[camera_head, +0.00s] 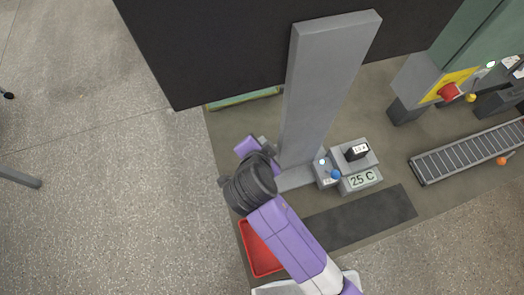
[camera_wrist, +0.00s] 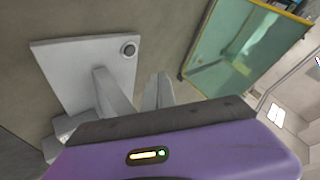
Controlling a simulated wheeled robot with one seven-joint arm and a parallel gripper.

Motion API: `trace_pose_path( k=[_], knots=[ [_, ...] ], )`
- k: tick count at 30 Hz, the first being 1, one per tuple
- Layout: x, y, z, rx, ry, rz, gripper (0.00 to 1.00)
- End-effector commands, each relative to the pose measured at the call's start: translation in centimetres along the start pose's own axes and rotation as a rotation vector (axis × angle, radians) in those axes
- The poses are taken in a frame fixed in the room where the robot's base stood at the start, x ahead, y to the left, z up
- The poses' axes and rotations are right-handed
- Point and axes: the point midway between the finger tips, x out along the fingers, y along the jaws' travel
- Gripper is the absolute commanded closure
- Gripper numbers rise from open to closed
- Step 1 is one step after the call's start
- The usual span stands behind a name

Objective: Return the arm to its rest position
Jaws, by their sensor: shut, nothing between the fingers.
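My arm, purple with a dark grey joint, reaches up from the bottom of the head view. The end of my arm is bent beside the foot of a grey column, and my gripper is mostly hidden there behind the dark joint. In the wrist view, the two pale fingers of my gripper (camera_wrist: 131,80) stick out past the purple housing. My gripper is shut and empty. Nothing is held.
A grey column (camera_head: 325,85) rises close to my arm. A green-tinted panel (camera_wrist: 240,50) shows in the wrist view. Open floor lies at left.

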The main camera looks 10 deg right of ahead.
Motion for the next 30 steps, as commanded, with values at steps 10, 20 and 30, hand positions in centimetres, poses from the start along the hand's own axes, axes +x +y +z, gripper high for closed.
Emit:
trace_pose_path(
  k=[10,20,30],
  knots=[
    [0.0,0.0,0.0,-0.007,0.000,0.000,1.00],
    [-1.6,-5.9,0.3,-0.295,-0.007,-0.254,1.00],
    [-7.4,-4.2,-0.5,-0.621,0.103,-0.597,1.00]
  ],
)
